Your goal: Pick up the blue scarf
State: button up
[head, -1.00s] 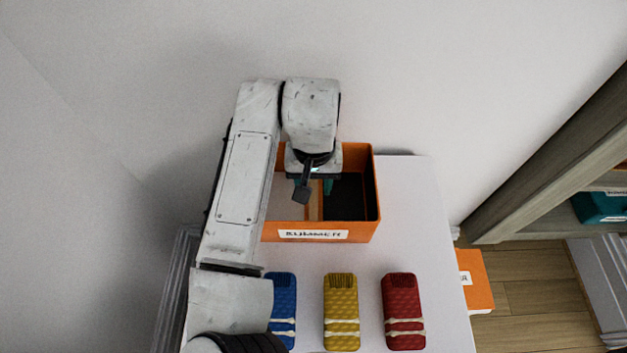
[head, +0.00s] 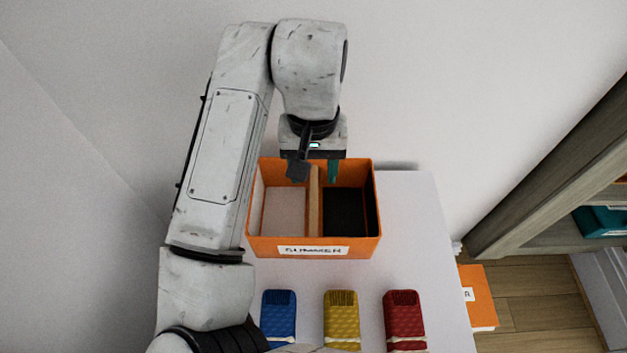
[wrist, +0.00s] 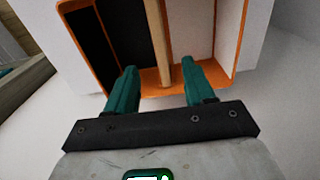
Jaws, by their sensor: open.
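The blue scarf (head: 279,317) lies folded on the white table, at the left of a row in front of the orange box. It has pale bands and a dark fringed end. My gripper (head: 316,172) is above the back part of the orange box (head: 313,248), away from the scarf. Its teal fingers are spread apart with nothing between them, as the wrist view (wrist: 155,88) also shows. The box has a wooden divider (head: 313,200), a pale left compartment and a black right compartment. The scarf is not in the wrist view.
A yellow scarf (head: 341,320) and a red scarf (head: 404,320) lie to the right of the blue one, with gaps between. The white table (head: 415,235) is clear right of the box. Another orange box (head: 478,297) stands lower right, near wooden shelving (head: 560,165).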

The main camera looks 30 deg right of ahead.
aim_at(277, 320)
jog(key=k, duration=1)
